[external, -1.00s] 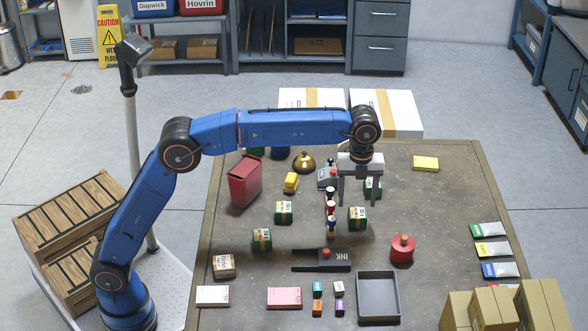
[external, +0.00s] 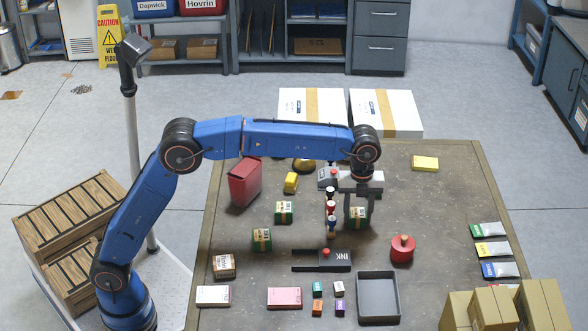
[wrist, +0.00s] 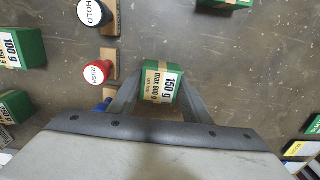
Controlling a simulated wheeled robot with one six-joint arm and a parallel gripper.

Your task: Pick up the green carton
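A green carton (external: 358,219) with a tan label stands on the table right of the row of stamps. In the wrist view the carton (wrist: 159,84) reads "150 g max 600 g". My gripper (external: 358,222) points down over it, with one finger on each side. It looks open, and the gap between fingers and carton is too small to judge. Other green cartons stand left of the stamps, one nearer the back (external: 284,212) and one nearer the front (external: 262,239). Another carton (wrist: 225,3) shows at the top of the wrist view.
The stamps (external: 331,208) stand close to the left of my gripper. A red round container (external: 402,250) is at front right, and a black INK pad (external: 335,260) and grey tray (external: 361,304) lie in front. The table's right middle is clear.

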